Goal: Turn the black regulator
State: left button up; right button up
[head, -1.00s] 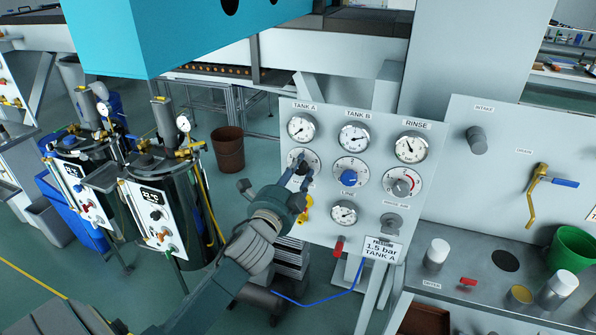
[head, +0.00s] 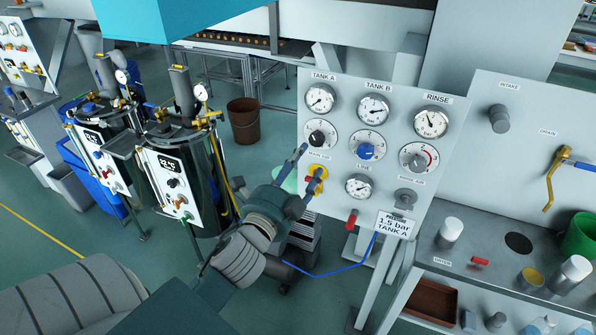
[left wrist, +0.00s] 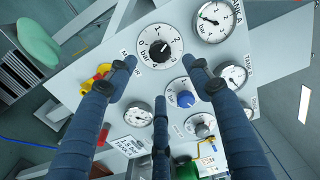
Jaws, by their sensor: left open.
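The black regulator (head: 317,138) is a round black knob on a white numbered dial, below the TANK A gauge (head: 319,99) on the panel. In the left wrist view the black knob (left wrist: 160,50) is in plain sight beyond the fingers. My left gripper (head: 308,168) is open, in front of the panel and just below and left of the knob, with nothing in its fingers. In the left wrist view its three spread fingers (left wrist: 160,82) stand apart from the knob. My right gripper is not in view.
A blue knob (head: 365,152) and a red-marked dial (head: 419,158) sit to the right on the panel (head: 440,110). A yellow-and-red valve (head: 317,178) is close to my fingers. A sign (head: 394,225) reads 1.5 bar TANK A. Dark tanks (head: 185,180) stand at left.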

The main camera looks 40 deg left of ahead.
aim_at(315, 142)
pick_arm(q)
jog(key=shift+v, duration=1.2)
jog(key=w+a+n+p, duration=0.1)
jog(key=w+n+p, duration=0.1)
jog(key=n, duration=0.4)
jog(key=w+a+n+p, duration=0.1)
jog(key=w+n+p, duration=0.1)
jog(key=w+n, duration=0.2)
jog(key=w+a+n+p, duration=0.1)
jog(key=w+n, duration=0.3)
jog(key=n, duration=0.5)
jog(key=shift+r+p, duration=0.15)
jog(key=shift+p, duration=0.45)
jog(key=shift+w, duration=0.6)
